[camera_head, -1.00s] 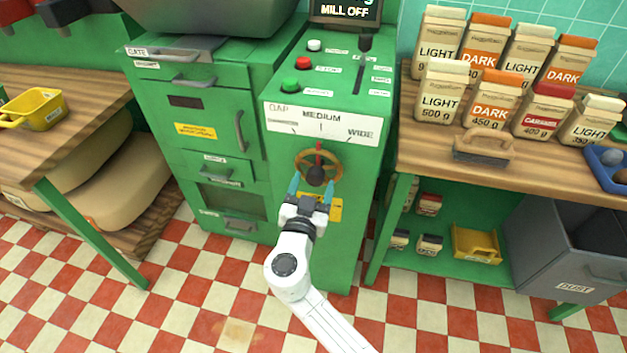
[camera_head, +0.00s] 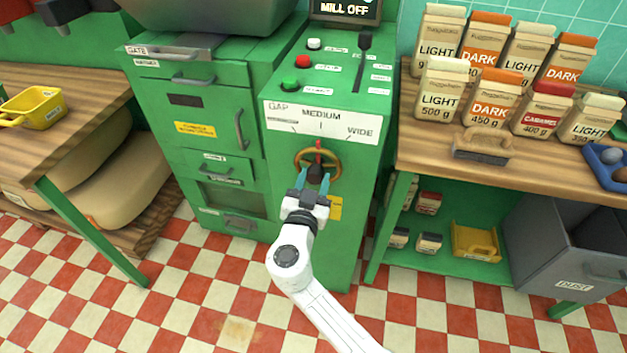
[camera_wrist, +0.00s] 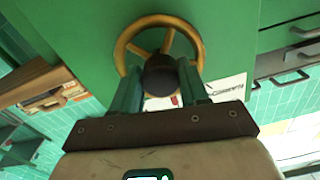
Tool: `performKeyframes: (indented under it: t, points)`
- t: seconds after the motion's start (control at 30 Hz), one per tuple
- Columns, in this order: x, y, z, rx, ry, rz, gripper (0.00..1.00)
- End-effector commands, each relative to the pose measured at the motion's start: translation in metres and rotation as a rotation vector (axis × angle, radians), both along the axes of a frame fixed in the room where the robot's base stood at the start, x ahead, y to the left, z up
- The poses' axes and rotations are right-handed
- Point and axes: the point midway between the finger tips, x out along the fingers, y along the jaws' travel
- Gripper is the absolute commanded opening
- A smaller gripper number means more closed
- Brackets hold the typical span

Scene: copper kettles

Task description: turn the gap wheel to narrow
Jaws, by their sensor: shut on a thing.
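The gap wheel (camera_head: 335,160) is a brass ring with spokes and a dark hub on the front of the green mill. Its red pointer (camera_head: 318,146) points up, toward MEDIUM on the white gap scale (camera_head: 320,122). WIDE stands at the scale's right; the left label is too small to read. My gripper (camera_head: 317,180) is at the wheel from below, its teal fingers shut on the dark hub knob (camera_wrist: 160,75). In the wrist view the brass rim (camera_wrist: 128,38) rings the knob, and the fingers lie on either side of it. The knob partly hides the wheel's middle.
Red, white and green buttons and a slotted lever (camera_head: 364,42) are on the mill's top. A wooden counter (camera_head: 415,150) with coffee bags stands right, a grey bin (camera_head: 560,250) below it. A wooden table (camera_head: 80,100) stands left. Checkered floor lies in front.

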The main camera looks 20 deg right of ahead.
Motion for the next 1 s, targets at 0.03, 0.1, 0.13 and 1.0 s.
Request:
performKeyframes:
  t: [0.03, 0.1, 0.13, 1.0]
  points:
    - [-0.0001, 0.0001, -0.0001, 0.0, 0.0, 0.0, 0.15]
    - [-0.0002, 0.0001, -0.0001, 0.0, 0.0, 0.0, 0.08]
    - [-0.0002, 0.0001, -0.0001, 0.0, 0.0, 0.0, 0.05]
    - [-0.0007, 0.0002, -0.0039, -0.255, 0.184, 0.002, 0.0]
